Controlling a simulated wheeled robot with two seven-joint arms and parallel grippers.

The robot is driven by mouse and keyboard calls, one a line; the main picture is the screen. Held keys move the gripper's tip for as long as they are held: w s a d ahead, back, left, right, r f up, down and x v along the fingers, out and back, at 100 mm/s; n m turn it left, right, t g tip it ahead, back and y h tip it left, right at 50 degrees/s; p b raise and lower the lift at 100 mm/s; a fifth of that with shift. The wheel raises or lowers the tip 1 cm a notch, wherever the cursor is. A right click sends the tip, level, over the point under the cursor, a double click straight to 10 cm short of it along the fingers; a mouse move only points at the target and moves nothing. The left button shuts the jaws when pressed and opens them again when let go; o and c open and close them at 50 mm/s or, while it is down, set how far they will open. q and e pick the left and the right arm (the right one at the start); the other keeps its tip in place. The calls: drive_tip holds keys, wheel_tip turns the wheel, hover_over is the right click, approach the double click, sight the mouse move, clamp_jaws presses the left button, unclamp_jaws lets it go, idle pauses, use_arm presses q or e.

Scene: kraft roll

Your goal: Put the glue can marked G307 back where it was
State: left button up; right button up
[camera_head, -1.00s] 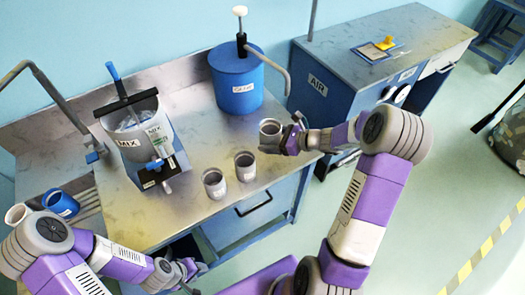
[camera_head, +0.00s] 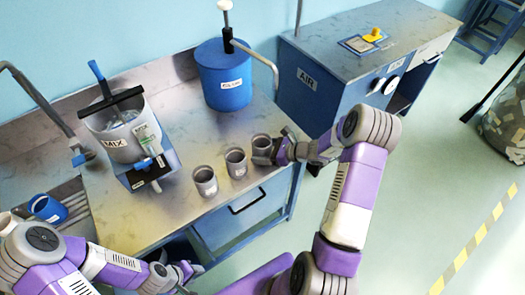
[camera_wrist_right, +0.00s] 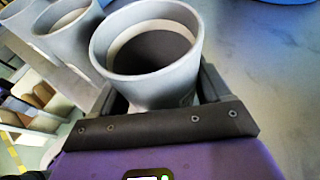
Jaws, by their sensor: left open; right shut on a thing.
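A grey can (camera_head: 262,146) is held upright in my right gripper (camera_head: 268,157), which is shut on it. It is at the right end of a row with two similar grey cans, the middle one (camera_head: 236,163) and the left one (camera_head: 205,182). I cannot read the mark G307 on any can. The held can is at or just above the bench top; I cannot tell if it touches. In the right wrist view the held can (camera_wrist_right: 148,62) sits between the fingers and looks empty. My left gripper (camera_head: 190,272) is open and empty, low in front of the bench.
A blue GLUE drum (camera_head: 223,85) with a pump stands behind the cans. The MIX pot (camera_head: 118,135) is to the left. A blue cup (camera_head: 48,208) sits by the rack at far left. The AIR cabinet (camera_head: 315,82) is at right.

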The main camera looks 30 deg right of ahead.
drive_tip(key=shift+f, duration=0.15)
drive_tip(key=o, duration=1.4)
drive_tip(key=shift+s+d+r, duration=0.15)
drive_tip(key=shift+d+r, duration=0.1)
drive_tip(key=shift+r, duration=0.05)
drive_tip(key=p+v, duration=0.1)
drive_tip(key=v, duration=1)
drive_tip(key=shift+s+d+r, duration=0.1)
drive_tip(key=shift+s, duration=0.05)
